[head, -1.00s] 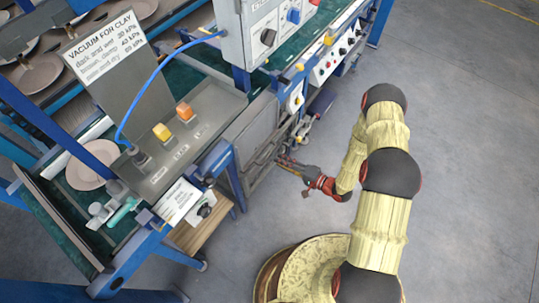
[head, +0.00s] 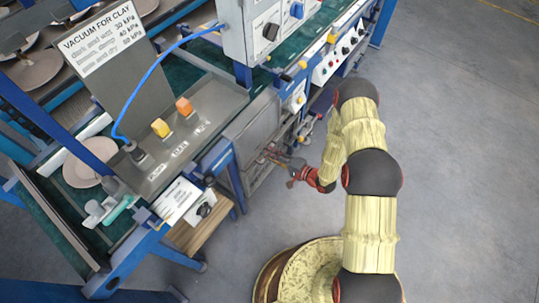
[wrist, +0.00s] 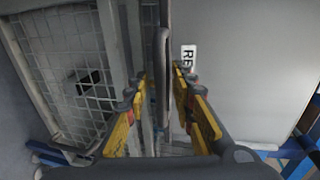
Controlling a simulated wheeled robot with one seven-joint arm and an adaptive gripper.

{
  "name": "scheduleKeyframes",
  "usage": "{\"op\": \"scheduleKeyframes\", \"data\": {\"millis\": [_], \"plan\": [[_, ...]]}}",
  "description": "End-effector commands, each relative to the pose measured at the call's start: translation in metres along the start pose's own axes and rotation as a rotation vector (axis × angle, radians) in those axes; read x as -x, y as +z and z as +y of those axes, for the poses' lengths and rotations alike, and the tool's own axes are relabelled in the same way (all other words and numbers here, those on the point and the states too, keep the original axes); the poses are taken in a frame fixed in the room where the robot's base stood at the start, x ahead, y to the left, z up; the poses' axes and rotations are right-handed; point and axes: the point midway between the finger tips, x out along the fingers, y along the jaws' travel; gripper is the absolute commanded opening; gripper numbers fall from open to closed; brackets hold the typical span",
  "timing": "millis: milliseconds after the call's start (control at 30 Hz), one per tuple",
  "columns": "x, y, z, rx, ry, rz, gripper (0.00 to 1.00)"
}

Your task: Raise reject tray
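A grey box-like unit (head: 252,122) hangs at the side of the workstation, and I take it to be the reject tray. In the wrist view its pale panel (wrist: 245,65) carries a white label (wrist: 188,58) reading "RE", the rest cut off. A dark upright bar (wrist: 163,70), apparently a handle, stands out beside the label. My gripper (head: 268,156) is at the front of this unit. In the wrist view my gripper (wrist: 165,92) is open, its yellow fingers on either side of the bar. I cannot tell whether either finger touches it.
A wire mesh (wrist: 65,70) with a dark object behind it lies left of the fingers. Blue frame legs (head: 238,185) and a wooden shelf (head: 200,232) stand near the arm. A control box (head: 265,25) overhangs the bench. Open grey floor (head: 460,150) lies to the right.

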Motion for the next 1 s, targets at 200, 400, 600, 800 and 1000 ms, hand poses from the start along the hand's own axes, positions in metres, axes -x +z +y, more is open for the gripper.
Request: {"op": "scheduleKeyframes", "data": {"millis": [200,400,600,800,1000], "plan": [[0.0001,0.0000,0.0001,0.000,0.000,0.000,0.11],[0.0002,0.0000,0.0002,0.000,0.000,0.000,0.00],[0.0003,0.0001,0.0005,0.000,0.001,0.000,0.00],[0.0004,0.0002,0.0007,-0.001,0.001,0.000,0.00],[0.0004,0.0003,0.0009,-0.001,0.002,0.000,0.00]]}}
